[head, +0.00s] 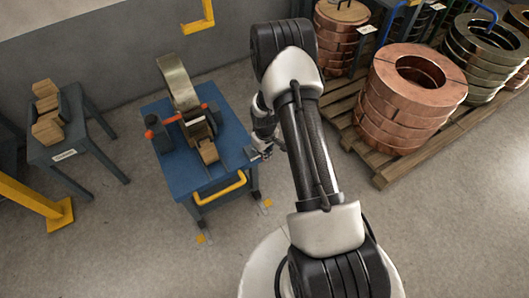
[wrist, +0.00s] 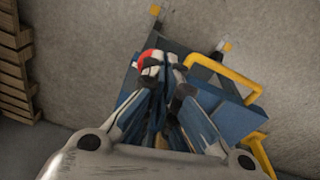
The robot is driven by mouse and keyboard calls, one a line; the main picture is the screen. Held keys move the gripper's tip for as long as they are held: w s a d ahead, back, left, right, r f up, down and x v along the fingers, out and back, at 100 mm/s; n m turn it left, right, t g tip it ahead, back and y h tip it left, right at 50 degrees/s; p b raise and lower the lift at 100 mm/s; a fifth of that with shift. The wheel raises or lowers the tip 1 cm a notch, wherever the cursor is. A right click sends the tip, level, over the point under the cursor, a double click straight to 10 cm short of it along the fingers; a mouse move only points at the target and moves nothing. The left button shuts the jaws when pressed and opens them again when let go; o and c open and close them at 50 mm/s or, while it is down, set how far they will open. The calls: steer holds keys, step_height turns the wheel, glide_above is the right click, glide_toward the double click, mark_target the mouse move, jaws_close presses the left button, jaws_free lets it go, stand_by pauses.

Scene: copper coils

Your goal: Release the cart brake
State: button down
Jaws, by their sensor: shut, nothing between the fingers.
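The blue cart (head: 182,172) stands left of my arm in the head view, with a yellow handle (head: 221,188) at its near end. The cart also shows in the wrist view (wrist: 232,120), largely behind my fingers. My gripper (head: 263,152) is at the cart's right edge. In the wrist view my gripper (wrist: 164,72) is shut and empty. A small red piece (wrist: 146,56) shows beside the left fingertip; I cannot tell whether it is the brake or whether the finger touches it. No brake is clearly seen in the head view.
A metal strip coil (head: 177,83) stands upright on the cart. A pallet (head: 385,178) with copper coils (head: 412,85) is at the right. A side table (head: 72,150) with wooden blocks and a yellow post (head: 30,197) are at the left. The floor in front of the cart is clear.

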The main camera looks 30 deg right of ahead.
steer(key=s+a+r+p, duration=0.1)
steer(key=s+r+p, duration=0.3)
steer(key=r, duration=0.6)
steer(key=shift+s+r, duration=0.2)
steer(key=shift+s, duration=0.35)
steer(key=s+a+r+m+t, duration=0.1)
steer(key=a+r, duration=0.2)
steer(key=r, duration=0.9)
steer(key=s+a+r+t, duration=0.1)
steer(key=a+r, duration=0.1)
steer(key=r, duration=0.9)
steer(key=s+a+r, duration=0.3)
steer(key=s+r, duration=0.4)
steer(key=s, duration=0.1)
steer(key=s+a+r+m+t, duration=0.1)
steer(key=s+a+r, duration=0.3)
steer(key=s+r, duration=0.3)
steer(key=s, duration=0.2)
steer(key=shift+s+m+t+y, duration=0.3)
